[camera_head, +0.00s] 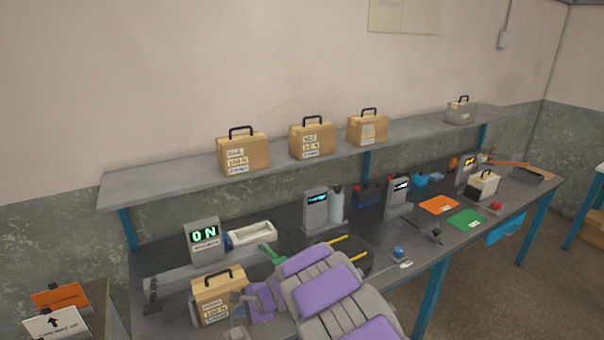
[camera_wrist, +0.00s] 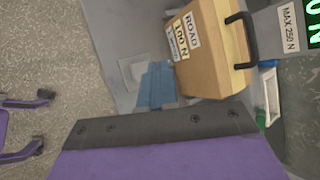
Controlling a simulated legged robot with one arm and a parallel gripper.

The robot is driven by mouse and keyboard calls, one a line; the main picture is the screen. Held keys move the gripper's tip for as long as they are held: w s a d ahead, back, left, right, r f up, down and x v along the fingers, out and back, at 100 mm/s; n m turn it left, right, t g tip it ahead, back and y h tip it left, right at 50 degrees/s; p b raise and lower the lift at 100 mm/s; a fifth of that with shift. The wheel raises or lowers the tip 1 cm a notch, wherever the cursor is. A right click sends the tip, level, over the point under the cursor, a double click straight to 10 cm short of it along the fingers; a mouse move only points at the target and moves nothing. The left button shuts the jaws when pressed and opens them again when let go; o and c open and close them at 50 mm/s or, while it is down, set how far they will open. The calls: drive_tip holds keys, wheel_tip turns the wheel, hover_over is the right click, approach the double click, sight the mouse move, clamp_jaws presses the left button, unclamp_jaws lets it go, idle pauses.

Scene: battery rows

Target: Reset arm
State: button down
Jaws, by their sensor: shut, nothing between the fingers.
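My arm, grey with purple panels, reaches from the bottom of the head view over the bench. My gripper (camera_head: 240,304) is at its end, in front of a tan case (camera_head: 211,299) with a dark handle and a label that seems to read 100 N. The gripper is shut and holds nothing. I cannot tell whether it touches the case. In the wrist view the tan case (camera_wrist: 214,52) stands beyond a purple and dark grey part of mine.
A grey display unit (camera_head: 205,242) with green digits stands behind the case, with a white tray (camera_head: 252,234) beside it. A wall shelf (camera_head: 185,173) holds three tan cases and a grey one. Signs (camera_head: 60,297) stand at lower left. Orange (camera_head: 438,204) and green (camera_head: 467,219) mats lie farther right.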

drive_tip(key=s+d+r+n+g+h, duration=0.25)
drive_tip(key=s+d+r+n, duration=0.25)
drive_tip(key=s+d+r, duration=0.9)
drive_tip(key=s+d+r+n+g+h, duration=0.1)
drive_tip(key=s+d+n+h, duration=0.2)
drive_tip(key=s+d, duration=0.6)
drive_tip(key=s+d+r+n+h, duration=0.1)
drive_tip(key=s+d+n+h, duration=0.2)
drive_tip(key=s+d, duration=0.7)
drive_tip(key=s, duration=0.8)
drive_tip(key=shift+d+r+n+g, duration=0.3)
drive_tip(key=shift+r+g, duration=0.05)
